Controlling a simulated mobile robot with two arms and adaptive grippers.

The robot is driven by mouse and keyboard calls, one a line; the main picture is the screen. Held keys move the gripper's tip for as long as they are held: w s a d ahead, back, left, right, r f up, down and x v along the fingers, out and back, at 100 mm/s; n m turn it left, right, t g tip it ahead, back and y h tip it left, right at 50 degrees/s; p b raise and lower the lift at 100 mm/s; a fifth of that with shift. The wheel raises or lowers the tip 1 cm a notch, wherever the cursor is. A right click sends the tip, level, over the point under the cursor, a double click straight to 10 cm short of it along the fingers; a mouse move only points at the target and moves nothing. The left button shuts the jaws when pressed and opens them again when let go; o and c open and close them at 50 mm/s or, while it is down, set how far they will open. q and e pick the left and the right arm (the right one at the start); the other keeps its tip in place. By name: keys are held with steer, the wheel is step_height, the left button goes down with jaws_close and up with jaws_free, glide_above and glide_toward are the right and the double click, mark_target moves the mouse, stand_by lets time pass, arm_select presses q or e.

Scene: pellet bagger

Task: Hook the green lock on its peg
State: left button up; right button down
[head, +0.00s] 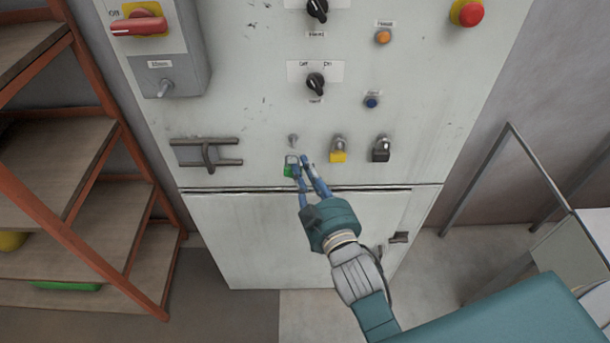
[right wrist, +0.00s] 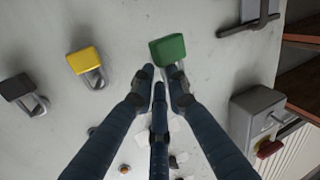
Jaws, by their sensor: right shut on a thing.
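The green lock (head: 289,170) is held at the fingertips of my right gripper (head: 301,166), in front of the white cabinet panel. Its grey shackle points up. The bare grey peg (head: 293,140) sits on the panel just above the lock, with a gap between them in the picture. In the right wrist view the green lock (right wrist: 168,50) shows just beyond the fingertips of my right gripper (right wrist: 160,82). Its shackle is partly hidden by the fingers, and the peg cannot be made out there. My left gripper is not in view.
A yellow lock (head: 338,156) and a black lock (head: 381,155) hang to the right of the bare peg. A dark latch handle (head: 207,154) is to its left. Knobs and buttons are above. An orange-framed shelf (head: 115,130) stands at the left.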

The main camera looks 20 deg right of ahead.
steer(key=shift+w+d+f+b, duration=0.2)
steer(key=shift+w+d, duration=0.1)
steer(key=shift+w, duration=0.65)
steer(key=shift+w+d+f+b, duration=0.15)
steer(key=shift+w+d+b, duration=0.1)
steer(key=shift+w, duration=0.7)
steer(key=shift+w+d+f+b, duration=0.2)
steer(key=shift+w+d, duration=0.1)
steer(key=shift+w, duration=0.65)
steer(key=c, duration=1.6)
jaws_free()
steer(key=shift+c, duration=0.2)
steer(key=shift+f, duration=0.1)
steer(key=shift+s, duration=0.1)
